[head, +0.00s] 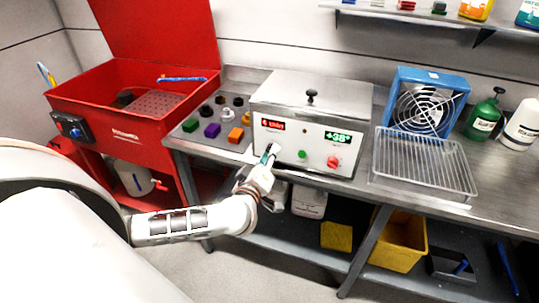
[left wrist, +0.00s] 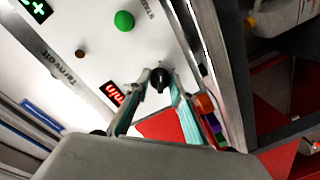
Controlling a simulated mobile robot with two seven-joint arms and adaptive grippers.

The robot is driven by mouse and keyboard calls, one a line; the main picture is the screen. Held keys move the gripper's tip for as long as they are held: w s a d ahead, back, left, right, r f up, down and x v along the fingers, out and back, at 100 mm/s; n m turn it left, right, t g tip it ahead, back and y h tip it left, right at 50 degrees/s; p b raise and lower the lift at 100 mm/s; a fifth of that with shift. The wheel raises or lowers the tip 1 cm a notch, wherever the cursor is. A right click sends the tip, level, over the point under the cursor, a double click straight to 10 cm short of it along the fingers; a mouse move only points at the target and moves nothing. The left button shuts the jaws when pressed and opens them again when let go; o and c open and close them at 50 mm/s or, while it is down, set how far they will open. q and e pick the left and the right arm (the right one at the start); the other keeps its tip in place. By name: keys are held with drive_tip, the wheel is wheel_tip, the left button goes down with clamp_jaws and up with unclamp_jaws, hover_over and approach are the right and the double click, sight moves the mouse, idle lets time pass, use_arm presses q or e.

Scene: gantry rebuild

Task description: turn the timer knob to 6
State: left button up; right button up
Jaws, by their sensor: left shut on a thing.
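The white cleaning unit (head: 305,118) with a steel lid stands on the steel bench. Its front panel has a red display (head: 272,125) whose text ends in "min"; the digit is too small to read surely. The black timer knob (left wrist: 160,76) sits below that display. My left gripper (head: 268,155) is at the panel, shut on the knob, with one finger on each side of it in the left wrist view (left wrist: 158,98). In the head view the gripper hides the knob, and I cannot read its pointer. My right gripper is out of view.
A green button (head: 302,154) and a red knob (head: 333,162) sit right of my gripper on the panel. A wire basket (head: 425,165) and blue fan (head: 428,100) stand to the right. Several coloured blocks lie on a tray (head: 222,143) to the left, beside a red parts washer (head: 110,130).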

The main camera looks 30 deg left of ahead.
use_arm(q)
drive_tip(key=o, duration=1.1)
drive_tip(key=v, duration=1.2)
